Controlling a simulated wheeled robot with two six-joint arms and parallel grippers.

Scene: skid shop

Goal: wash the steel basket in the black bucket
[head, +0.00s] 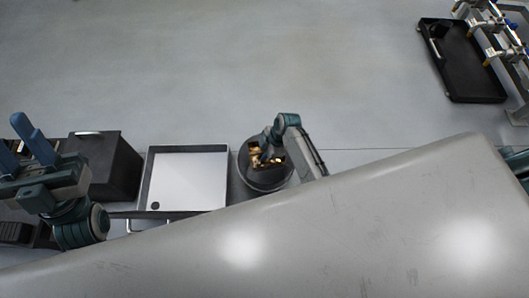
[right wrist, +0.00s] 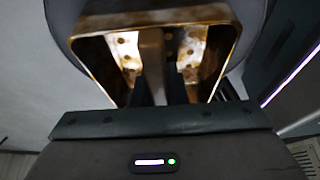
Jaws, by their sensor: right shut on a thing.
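The steel basket (head: 258,160) shows brownish and shiny within the outline of the round black bucket (head: 247,178) in the head view. I cannot tell how deep it sits in the bucket. In the right wrist view the basket (right wrist: 222,50) is an open box with stained, perforated walls. My right gripper (right wrist: 163,85) is shut on the basket's near upright part, its two dark fingers close together. In the head view the right gripper (head: 267,148) is over the bucket, partly hidden by its own wrist. My left gripper (head: 22,150) is at the far left, blue fingers apart, empty and away from the bucket.
A white-bottomed square tray (head: 149,176) with a dark drain hole stands left of the bucket. A black box (head: 118,165) is beside it, near my left arm. A black tray (head: 455,65) and metal fittings (head: 495,30) are at the upper right. The grey floor beyond is clear.

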